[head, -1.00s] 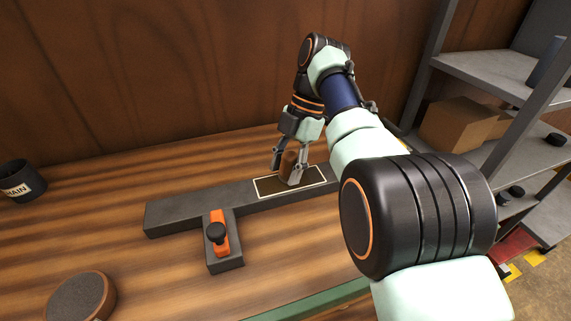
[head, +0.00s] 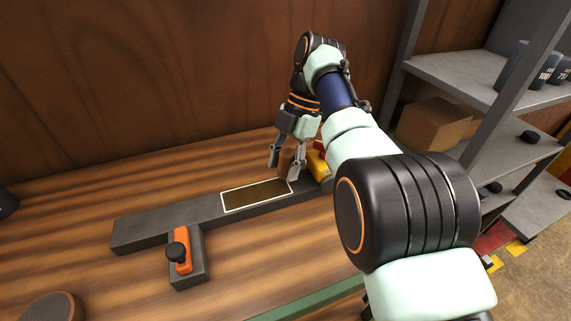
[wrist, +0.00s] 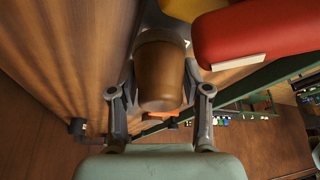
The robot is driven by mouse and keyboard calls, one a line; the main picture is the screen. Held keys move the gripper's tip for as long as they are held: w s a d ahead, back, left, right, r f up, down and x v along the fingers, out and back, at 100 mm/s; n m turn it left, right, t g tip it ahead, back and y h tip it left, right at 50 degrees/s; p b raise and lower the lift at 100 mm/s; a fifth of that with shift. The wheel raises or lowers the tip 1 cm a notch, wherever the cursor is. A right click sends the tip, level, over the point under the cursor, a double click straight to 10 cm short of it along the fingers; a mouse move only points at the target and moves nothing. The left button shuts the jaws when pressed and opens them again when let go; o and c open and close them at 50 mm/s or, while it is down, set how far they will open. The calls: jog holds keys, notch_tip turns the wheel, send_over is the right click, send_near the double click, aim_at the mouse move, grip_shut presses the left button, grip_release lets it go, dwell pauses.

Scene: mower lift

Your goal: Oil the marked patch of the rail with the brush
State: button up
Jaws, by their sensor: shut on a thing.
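My gripper (head: 287,165) is shut on a brown, rounded handle (wrist: 160,75), which I take to be the brush's. In the head view the brown piece (head: 286,161) stands between the fingers at the right end of the marked patch. The brush's lower end is hidden, so I cannot tell whether it touches the rail. The grey rail (head: 150,231) lies on the wooden bench. The patch (head: 255,195) on its top is dark olive-brown inside a white outline, with most of it in plain view.
A yellow and red object (head: 318,166) is close to the right of my gripper; its red part (wrist: 255,35) looms large in the wrist view. An orange clamp piece with a black knob (head: 182,257) sits on the rail's side block. Shelves (head: 465,75) stand at right.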

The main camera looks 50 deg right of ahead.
jog(key=shift+r+p, duration=2.6)
jog(key=shift+r, duration=0.25)
